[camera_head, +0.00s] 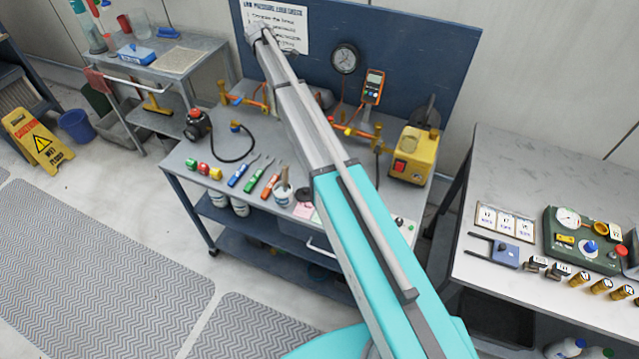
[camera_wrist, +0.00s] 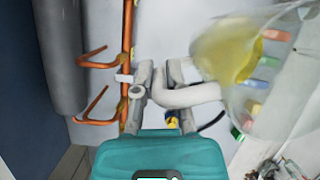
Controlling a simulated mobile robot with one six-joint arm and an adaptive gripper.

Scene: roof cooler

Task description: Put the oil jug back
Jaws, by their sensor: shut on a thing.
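The oil jug (camera_wrist: 240,70) is a clear, see-through vessel with yellow oil in it, at the upper right of the wrist view. It looks strongly tilted in that picture. Its white curved handle (camera_wrist: 200,94) runs left to my gripper (camera_wrist: 160,78), whose grey fingers are shut on it. The jug is held beside the gripper, and its right part runs close to the frame edge. In the head view my arm reaches to the upper left, and I cannot make out the gripper or the jug there.
A copper pipe (camera_wrist: 127,45) with side branches and a grey cylinder (camera_wrist: 60,60) stand left of the gripper. The workbench (camera_head: 235,155) holds a yellow pump (camera_head: 414,155), a small dark canister (camera_head: 197,125) and several coloured tools. A yellow floor sign (camera_head: 38,142) stands at the left.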

